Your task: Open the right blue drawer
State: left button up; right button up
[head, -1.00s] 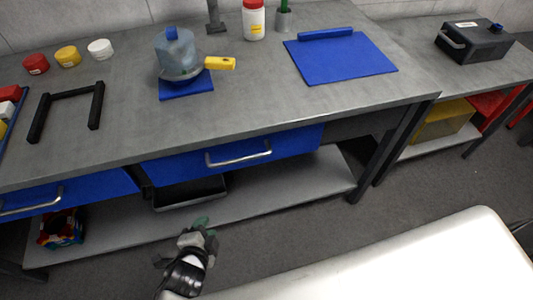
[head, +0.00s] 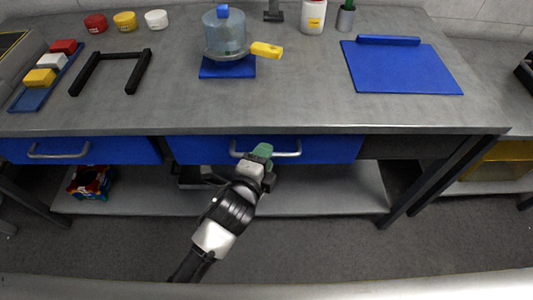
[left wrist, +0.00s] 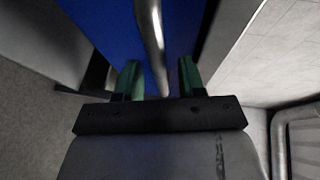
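The right blue drawer (head: 325,149) sits under the table top and looks closed. Its silver bar handle (head: 288,154) runs along the front. My left gripper (head: 263,156) is at the handle's middle in the head view. In the left wrist view, the green fingertips (left wrist: 160,82) are apart, with the handle (left wrist: 152,30) running between them. I see a gap between the fingers and the bar. The blue drawer front (left wrist: 105,25) lies beyond. My right gripper is in neither view.
The left blue drawer (head: 80,150) has its own handle and looks closed. A grey lower shelf (head: 320,190) lies below, with a colourful box (head: 90,183) on it. A water jug (head: 224,32), a blue mat (head: 400,68) and a black frame (head: 108,57) stand on the table.

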pick_arm(q)
jog(key=shift+w+d+f, duration=0.1)
jog(key=shift+w+d, duration=0.2)
jog(key=shift+w, duration=0.35)
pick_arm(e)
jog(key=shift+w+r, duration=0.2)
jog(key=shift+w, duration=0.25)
pick_arm(q)
grip_shut()
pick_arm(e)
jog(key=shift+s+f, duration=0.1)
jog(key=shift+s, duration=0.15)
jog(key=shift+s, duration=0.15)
